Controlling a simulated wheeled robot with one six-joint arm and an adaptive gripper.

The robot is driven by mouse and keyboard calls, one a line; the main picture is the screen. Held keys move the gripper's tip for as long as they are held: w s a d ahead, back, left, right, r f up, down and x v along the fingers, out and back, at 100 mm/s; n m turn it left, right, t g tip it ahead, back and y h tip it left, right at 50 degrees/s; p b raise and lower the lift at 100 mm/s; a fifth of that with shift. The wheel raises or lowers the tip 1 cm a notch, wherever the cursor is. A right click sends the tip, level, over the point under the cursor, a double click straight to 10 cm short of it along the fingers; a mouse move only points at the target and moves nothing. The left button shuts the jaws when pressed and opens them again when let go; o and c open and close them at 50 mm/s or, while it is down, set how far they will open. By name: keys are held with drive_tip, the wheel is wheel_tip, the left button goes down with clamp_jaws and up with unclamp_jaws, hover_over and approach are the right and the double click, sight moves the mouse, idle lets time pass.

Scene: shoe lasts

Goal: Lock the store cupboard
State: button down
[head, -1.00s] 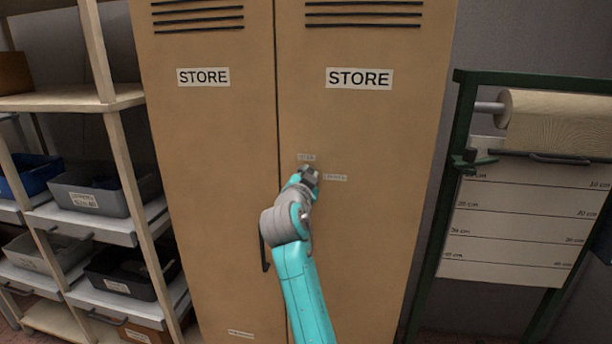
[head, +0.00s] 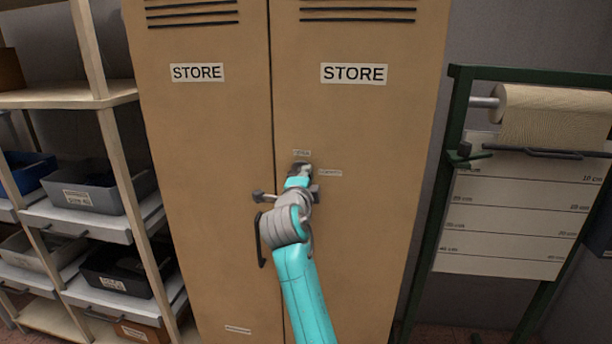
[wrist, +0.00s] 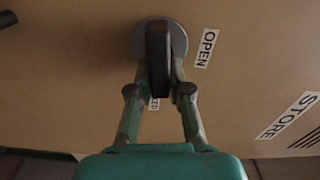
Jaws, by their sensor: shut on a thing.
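The store cupboard (head: 225,130) is tan with two shut doors, each labelled STORE. Its turn knob shows in the wrist view as a dark grip bar (wrist: 157,48) on a round grey plate (wrist: 180,38). My gripper (wrist: 158,80) is shut on the bar, one finger each side. The OPEN label (wrist: 206,48) is beside the plate. A second label (wrist: 154,103), mostly hidden, shows between my fingers, and the bar runs towards it. In the head view my gripper (head: 299,170) covers most of the knob, with small labels above and to its right.
A dark pull handle (head: 261,240) is on the cupboard near the door seam, just left of my arm. Shelves with bins (head: 95,190) stand at the left. A green-framed paper roll stand (head: 455,130) stands at the right.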

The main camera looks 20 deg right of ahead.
drive_tip(key=shift+f+m, duration=0.15)
drive_tip(key=shift+m, duration=0.45)
drive_tip(key=c, duration=1.1)
unclamp_jaws()
drive_tip(key=v, duration=1.2)
